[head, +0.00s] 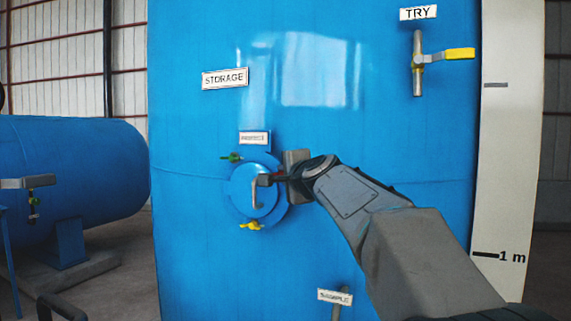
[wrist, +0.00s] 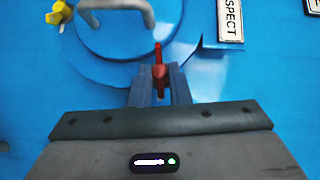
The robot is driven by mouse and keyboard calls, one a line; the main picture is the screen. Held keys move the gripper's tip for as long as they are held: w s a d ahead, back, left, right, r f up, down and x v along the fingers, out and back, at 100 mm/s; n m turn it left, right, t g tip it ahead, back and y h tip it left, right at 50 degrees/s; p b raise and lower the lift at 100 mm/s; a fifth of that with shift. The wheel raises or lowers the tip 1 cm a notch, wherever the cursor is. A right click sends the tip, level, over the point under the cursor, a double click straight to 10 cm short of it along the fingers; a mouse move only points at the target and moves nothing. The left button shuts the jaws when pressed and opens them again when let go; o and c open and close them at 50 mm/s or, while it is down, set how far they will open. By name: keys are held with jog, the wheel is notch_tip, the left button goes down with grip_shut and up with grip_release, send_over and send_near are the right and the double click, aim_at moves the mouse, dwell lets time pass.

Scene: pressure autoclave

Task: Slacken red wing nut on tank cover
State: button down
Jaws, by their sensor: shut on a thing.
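The tank cover (head: 239,187) is a round blue plate with a grey handle (head: 257,193) on the front of the large blue tank. The red wing nut (wrist: 158,72) is at the cover's rim, on its right side in the head view. My gripper (wrist: 157,82) is shut on the red wing nut, with one finger on each side of it. In the head view my gripper (head: 275,179) hides most of the nut. A green wing nut (head: 232,157) is at the cover's upper left and a yellow one (head: 250,226) at its bottom.
A label (head: 254,138) sits above the cover. A valve with a yellow lever (head: 460,54) is at the upper right under the TRY sign. A pipe (head: 336,312) stands below the SAMPLE sign (head: 335,297). Another blue tank (head: 80,165) lies at the left.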

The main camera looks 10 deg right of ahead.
jog(key=shift+r+n+g+h+p, duration=0.45)
jog(key=shift+n+g+p, duration=0.35)
jog(key=shift+p, duration=2.9)
jog(key=shift+g+p, duration=0.3)
jog(key=shift+p, duration=0.5)
jog(key=shift+f, duration=0.2)
jog(key=c, duration=1.4)
grip_release()
jog(key=shift+o, duration=0.2)
jog(key=b+v, duration=0.1)
jog(key=v, duration=1.2)
jog(key=shift+s, duration=0.4)
